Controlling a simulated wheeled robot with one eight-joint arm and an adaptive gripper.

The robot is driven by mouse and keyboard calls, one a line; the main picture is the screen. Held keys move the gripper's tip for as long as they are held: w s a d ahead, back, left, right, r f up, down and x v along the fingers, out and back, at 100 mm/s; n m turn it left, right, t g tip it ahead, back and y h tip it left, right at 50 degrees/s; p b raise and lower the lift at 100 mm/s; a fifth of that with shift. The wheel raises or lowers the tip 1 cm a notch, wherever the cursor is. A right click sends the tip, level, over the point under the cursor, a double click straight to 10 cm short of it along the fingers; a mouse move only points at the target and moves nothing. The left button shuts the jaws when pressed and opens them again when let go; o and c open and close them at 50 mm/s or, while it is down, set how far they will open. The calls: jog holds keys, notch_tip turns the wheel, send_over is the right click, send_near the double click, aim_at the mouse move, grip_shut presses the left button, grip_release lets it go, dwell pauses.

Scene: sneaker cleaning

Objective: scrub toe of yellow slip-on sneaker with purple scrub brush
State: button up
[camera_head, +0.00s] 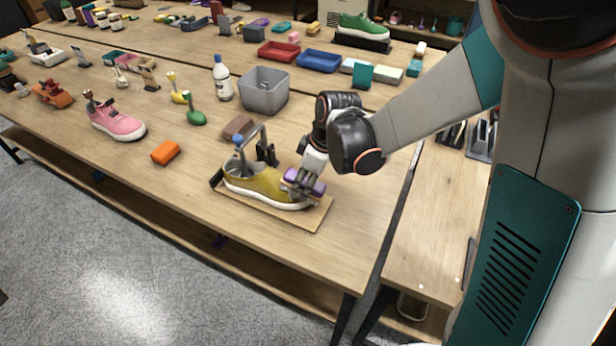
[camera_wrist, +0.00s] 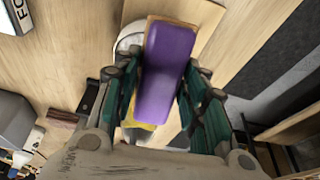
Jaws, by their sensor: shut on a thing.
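The yellow slip-on sneaker (camera_head: 256,184) with a white sole sits on a wooden board (camera_head: 318,215) near the table's front edge. A grey clamp-like holder (camera_head: 262,143) stands at its heel end and opening. My gripper (camera_head: 302,190) is shut on the purple scrub brush (camera_head: 309,178) just over the toe. The brush appears to touch the toe, but its underside is hidden. In the wrist view the purple brush (camera_wrist: 165,72) lies between the gripper fingers (camera_wrist: 155,95) and covers most of the toe. Some white sole (camera_wrist: 130,37) and yellow upper (camera_wrist: 137,134) show around it.
A grey bin (camera_head: 264,93), a white bottle (camera_head: 222,78) and a brown block (camera_head: 238,128) stand behind the sneaker. An orange block (camera_head: 165,152) and a pink sneaker (camera_head: 117,121) are to the left. The table is clear in front of the board.

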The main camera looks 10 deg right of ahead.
jog(key=shift+s+a+f, duration=0.1)
jog(key=shift+s+a, duration=0.3)
jog(key=shift+s, duration=0.2)
jog(key=shift+s+a+f, duration=0.1)
jog(key=shift+s+a, duration=0.25)
jog(key=shift+s, duration=0.25)
jog(key=shift+f+b, duration=0.1)
jog(key=shift+b, duration=0.2)
jog(key=shift+w, duration=0.1)
jog(key=shift+w+d+r, duration=0.15)
jog(key=shift+w+d, duration=0.25)
jog(key=shift+w, duration=0.25)
jog(key=shift+w+d+r, duration=0.1)
jog(key=shift+w+d, duration=0.3)
jog(key=shift+w, duration=0.2)
jog(key=w+d, duration=0.1)
jog(key=w, duration=0.1)
jog(key=w+d, duration=0.1)
jog(key=w, duration=0.1)
jog(key=shift+w+d+b, duration=0.2)
jog(key=shift+b, duration=0.1)
jog(key=shift+f, duration=0.15)
